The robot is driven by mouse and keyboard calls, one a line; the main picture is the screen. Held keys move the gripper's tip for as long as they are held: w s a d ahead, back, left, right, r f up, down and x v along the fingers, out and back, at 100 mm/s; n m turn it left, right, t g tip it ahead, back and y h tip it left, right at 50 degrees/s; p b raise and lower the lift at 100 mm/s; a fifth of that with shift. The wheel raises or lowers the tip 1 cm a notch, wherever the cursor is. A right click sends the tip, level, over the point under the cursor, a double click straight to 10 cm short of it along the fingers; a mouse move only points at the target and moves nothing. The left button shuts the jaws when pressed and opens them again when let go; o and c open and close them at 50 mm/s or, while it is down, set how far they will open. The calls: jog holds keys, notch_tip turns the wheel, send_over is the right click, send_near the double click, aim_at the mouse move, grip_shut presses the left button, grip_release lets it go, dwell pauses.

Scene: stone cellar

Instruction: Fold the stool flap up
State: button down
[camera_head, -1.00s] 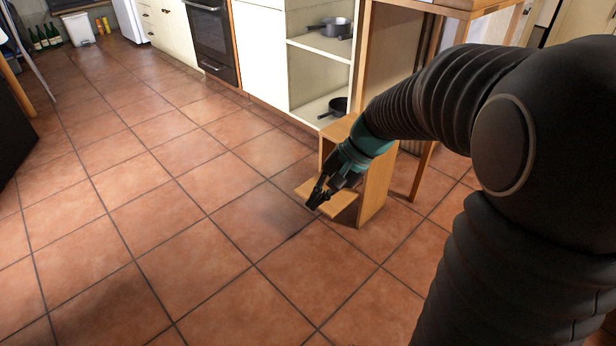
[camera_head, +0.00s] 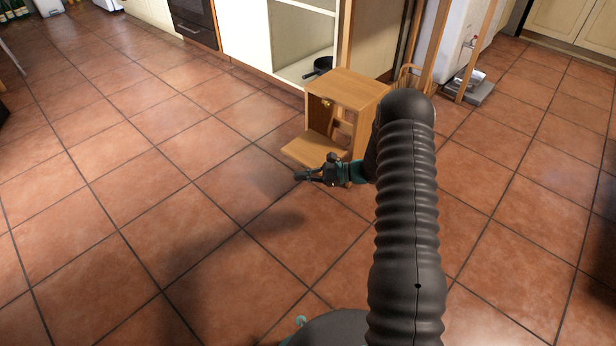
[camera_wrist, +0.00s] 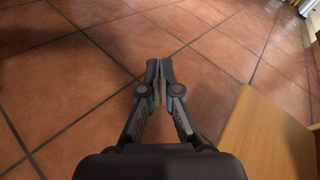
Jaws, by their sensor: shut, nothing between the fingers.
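The wooden stool (camera_head: 358,90) is a small box-like piece on the tiled floor, with an open front. Its flap (camera_head: 314,149) hangs folded down and sticks out low at the front, roughly level. My gripper (camera_head: 300,175) is low in front of the flap's near edge, fingers pointing left. In the wrist view my gripper (camera_wrist: 160,66) has its fingertips together with nothing between them. The flap (camera_wrist: 268,143) shows there as a wooden panel at the lower right, beside the fingers. I cannot tell whether the gripper touches the flap.
A cabinet with an open shelf holding a dark pan (camera_head: 318,68) stands behind the stool. Wooden legs (camera_head: 428,50) rise behind it to the right, near a grey metal base (camera_head: 470,88). The tiled floor to the left and front is clear.

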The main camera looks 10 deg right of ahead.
aim_at(315, 154)
jog(key=w+d+f+m+t+b, duration=0.1)
jog(key=d+f+m+t, duration=0.1)
jog(key=f, duration=0.4)
jog(key=w+d+f+m+t+b, duration=0.1)
jog(key=d+f+m+t, duration=0.15)
jog(key=f, duration=0.35)
jog(key=w+d+f+m+t+h, duration=0.3)
jog(key=w+d+f+m+t, duration=0.1)
jog(key=d+m+t, duration=0.25)
jog(key=b+x, duration=0.1)
jog(key=x, duration=0.9)
jog(key=shift+w+r+t, duration=0.15)
jog(key=shift+r+t, duration=0.05)
jog(key=shift+t, duration=0.2)
jog(key=shift+d+r, duration=0.1)
jog(key=shift+r, duration=0.05)
